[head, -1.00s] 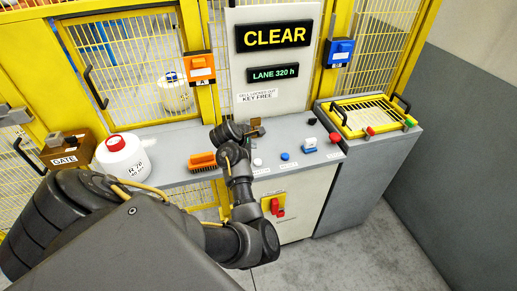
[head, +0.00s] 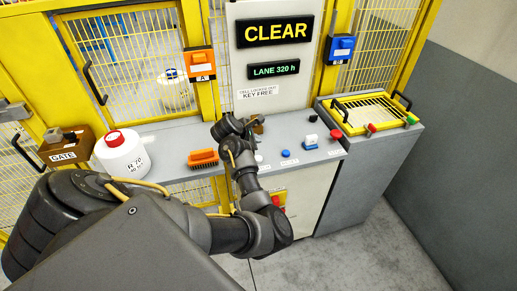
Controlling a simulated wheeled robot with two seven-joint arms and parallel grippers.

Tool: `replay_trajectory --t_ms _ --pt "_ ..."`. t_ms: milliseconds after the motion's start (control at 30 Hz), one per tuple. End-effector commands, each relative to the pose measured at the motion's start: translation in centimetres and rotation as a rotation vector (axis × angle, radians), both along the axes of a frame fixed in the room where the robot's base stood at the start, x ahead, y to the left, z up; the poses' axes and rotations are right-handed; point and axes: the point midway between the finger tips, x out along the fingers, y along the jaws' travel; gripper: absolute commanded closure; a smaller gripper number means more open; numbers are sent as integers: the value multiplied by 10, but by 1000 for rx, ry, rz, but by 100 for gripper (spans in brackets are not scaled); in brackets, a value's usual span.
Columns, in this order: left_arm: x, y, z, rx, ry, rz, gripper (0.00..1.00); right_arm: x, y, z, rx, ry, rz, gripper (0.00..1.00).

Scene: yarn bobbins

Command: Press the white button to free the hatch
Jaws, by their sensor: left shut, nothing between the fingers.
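The white button (head: 259,158) is a small round cap on the grey console top, close to the right side of my left forearm. My left gripper (head: 253,126) is at the back of the console, beyond the white button and apart from it. It is shut and looks empty, small and partly hidden by my own wrist. A yellow-framed mesh panel with black handles (head: 373,113), perhaps the hatch, lies flat and closed on the right-hand cabinet. My right gripper is not in view.
The screen (head: 275,32) reads CLEAR.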

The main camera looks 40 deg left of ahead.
Motion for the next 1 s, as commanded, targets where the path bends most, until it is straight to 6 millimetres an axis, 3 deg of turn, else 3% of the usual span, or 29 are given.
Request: replay_trajectory --t_ms 33,300,533,1000 --pt "0 0 -13 1 1 0 100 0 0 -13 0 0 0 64" --pt "0 0 -49 1 0 1 100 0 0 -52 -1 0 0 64" --pt "0 0 -65 0 0 0 100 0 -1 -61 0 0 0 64" --pt "0 0 -66 0 0 0 100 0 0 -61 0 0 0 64"
